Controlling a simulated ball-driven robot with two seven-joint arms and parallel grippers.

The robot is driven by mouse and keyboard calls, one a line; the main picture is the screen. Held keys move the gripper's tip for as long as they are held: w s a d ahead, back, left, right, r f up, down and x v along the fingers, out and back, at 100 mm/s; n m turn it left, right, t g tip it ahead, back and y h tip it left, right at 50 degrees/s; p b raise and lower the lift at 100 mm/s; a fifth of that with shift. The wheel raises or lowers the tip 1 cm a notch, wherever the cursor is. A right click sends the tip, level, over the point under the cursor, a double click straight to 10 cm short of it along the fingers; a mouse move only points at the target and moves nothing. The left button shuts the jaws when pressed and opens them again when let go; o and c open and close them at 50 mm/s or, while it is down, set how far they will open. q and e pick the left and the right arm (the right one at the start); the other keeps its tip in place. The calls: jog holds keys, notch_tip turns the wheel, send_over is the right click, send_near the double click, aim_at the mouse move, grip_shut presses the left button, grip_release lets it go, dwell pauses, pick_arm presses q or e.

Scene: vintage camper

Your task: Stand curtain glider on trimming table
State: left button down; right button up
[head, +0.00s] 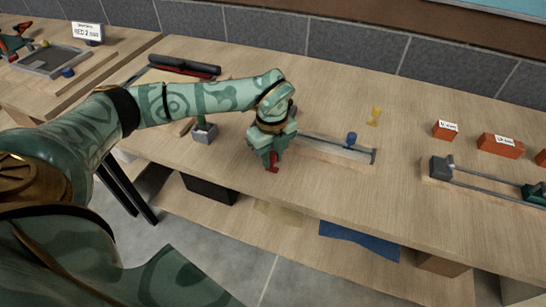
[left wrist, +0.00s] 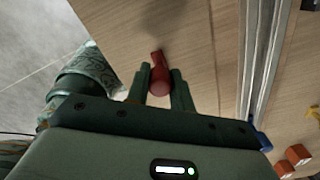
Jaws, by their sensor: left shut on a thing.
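My left gripper (head: 271,156) is shut on a small red piece (head: 273,169), which looks like the curtain glider. The red piece pokes out below the fingertips over the front part of the wooden table (head: 330,195). In the left wrist view the red piece (left wrist: 158,82) sits between the two green fingers (left wrist: 159,76), with bare wood and the table's front edge beyond it. I cannot tell how far it is above the wood. My right gripper is not in view.
A board with a metal rail (head: 330,145) and a blue piece (head: 351,139) lies right of the gripper. A yellow piece (head: 375,115) stands behind it. Orange labelled blocks (head: 445,130) and a second rail (head: 485,180) are at the right. Bare wood lies between.

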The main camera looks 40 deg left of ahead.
aim_at(272, 153)
pick_arm(q)
jog(key=shift+f, duration=0.2)
jog(key=c, duration=1.2)
grip_release()
jog(key=shift+c, duration=0.2)
notch_tip(272, 153, up, 12)
jog(key=p, duration=0.3)
jog(key=shift+r, duration=0.2)
